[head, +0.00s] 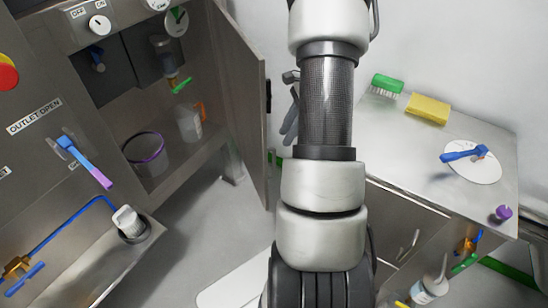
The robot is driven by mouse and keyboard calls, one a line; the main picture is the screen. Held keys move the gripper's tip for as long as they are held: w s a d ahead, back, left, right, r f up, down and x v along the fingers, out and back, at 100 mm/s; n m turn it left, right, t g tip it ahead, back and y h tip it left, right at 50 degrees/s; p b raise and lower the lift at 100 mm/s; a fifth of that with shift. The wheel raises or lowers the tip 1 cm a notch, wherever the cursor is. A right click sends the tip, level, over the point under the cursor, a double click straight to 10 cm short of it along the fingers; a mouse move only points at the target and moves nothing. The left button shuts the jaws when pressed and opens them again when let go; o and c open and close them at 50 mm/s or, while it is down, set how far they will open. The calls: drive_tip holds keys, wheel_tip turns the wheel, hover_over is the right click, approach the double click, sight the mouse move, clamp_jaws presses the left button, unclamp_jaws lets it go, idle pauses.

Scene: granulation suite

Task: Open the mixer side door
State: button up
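The mixer (40,45) is a grey metal cabinet on the left. A tall grey metal door panel (238,105) stands swung out from its right side, and the compartment behind it is exposed. I take this as the side door. A small black part, perhaps its handle (268,96), shows at the door's free edge. My gripper (290,120) is just right of that edge, mostly hidden behind my arm. Only some grey parts of it show. I cannot tell whether it touches the door or whether its fingers are open.
Inside the compartment are a purple-rimmed container (147,152) and a clear jug with an orange handle (190,122). A metal bench (400,135) on the right carries a green brush (387,84), a yellow sponge (428,109) and a white disc (480,172). Floor (215,225) between is clear.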

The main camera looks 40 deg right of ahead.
drive_tip(key=b, duration=0.2)
hover_over(274, 173)
drive_tip(key=f, duration=1)
drive_tip(key=shift+w+d+f, duration=0.15)
drive_tip(key=shift+w+f, duration=0.05)
drive_tip(key=shift+w, duration=0.1)
clamp_jaws()
